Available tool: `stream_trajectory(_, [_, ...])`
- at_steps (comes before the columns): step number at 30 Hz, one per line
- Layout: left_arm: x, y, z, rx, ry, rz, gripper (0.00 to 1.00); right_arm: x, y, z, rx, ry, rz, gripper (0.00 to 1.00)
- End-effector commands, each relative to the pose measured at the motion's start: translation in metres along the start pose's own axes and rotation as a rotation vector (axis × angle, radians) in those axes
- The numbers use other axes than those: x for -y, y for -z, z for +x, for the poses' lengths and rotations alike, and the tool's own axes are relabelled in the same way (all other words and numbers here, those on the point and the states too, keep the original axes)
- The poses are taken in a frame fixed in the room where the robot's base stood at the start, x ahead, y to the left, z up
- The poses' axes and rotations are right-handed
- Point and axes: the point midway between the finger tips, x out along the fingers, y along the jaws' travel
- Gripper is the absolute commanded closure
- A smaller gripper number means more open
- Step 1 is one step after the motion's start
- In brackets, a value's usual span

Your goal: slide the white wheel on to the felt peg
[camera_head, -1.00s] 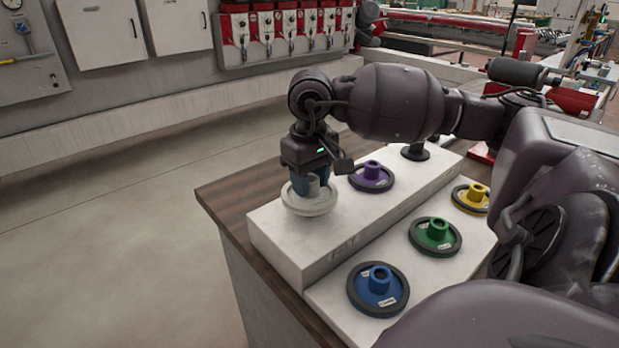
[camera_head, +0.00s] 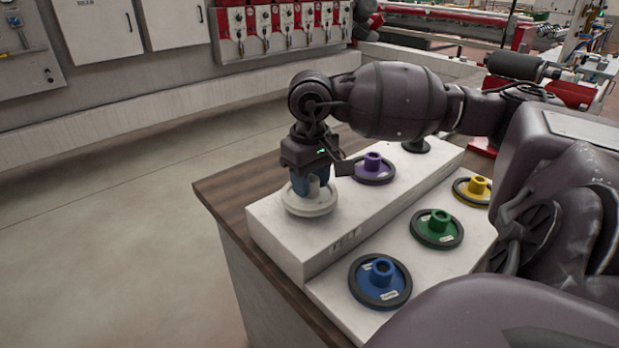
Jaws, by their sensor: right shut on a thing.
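The white wheel (camera_head: 310,205) is flat and level at the left end of the raised white block (camera_head: 275,228). My right gripper (camera_head: 313,186) points down over it and is shut on its hub. The wheel looks very close to the block's top; I cannot tell whether it touches. A faint label (camera_head: 345,241) is on the block's front edge near the wheel, too blurred to read surely. No peg shows at this end; the wheel and gripper cover that spot. My left gripper is not in view.
Blue (camera_head: 380,281), green (camera_head: 436,229) and yellow (camera_head: 475,188) wheels lie on the lower front step. Floor is clear at left.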

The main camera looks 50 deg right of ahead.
Motion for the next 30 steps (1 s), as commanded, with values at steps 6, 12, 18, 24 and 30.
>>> stream_trajectory(6, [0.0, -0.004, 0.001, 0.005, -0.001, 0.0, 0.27, 0.0, 0.0, 0.004, -0.001, 0.0, 0.0, 0.98])
stream_trajectory(12, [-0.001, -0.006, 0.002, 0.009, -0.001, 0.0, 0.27, 0.0, 0.0, 0.008, -0.001, 0.0, 0.0, 0.98])
stream_trajectory(18, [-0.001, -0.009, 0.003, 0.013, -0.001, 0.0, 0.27, 0.0, 0.0, 0.012, -0.001, 0.0, 0.0, 0.98])
stream_trajectory(24, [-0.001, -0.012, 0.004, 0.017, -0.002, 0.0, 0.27, 0.0, 0.0, 0.016, 0.0, 0.0, 0.001, 0.98])
stream_trajectory(30, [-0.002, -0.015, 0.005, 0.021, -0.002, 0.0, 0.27, 0.0, 0.0, 0.02, 0.0, -0.001, 0.001, 0.98])
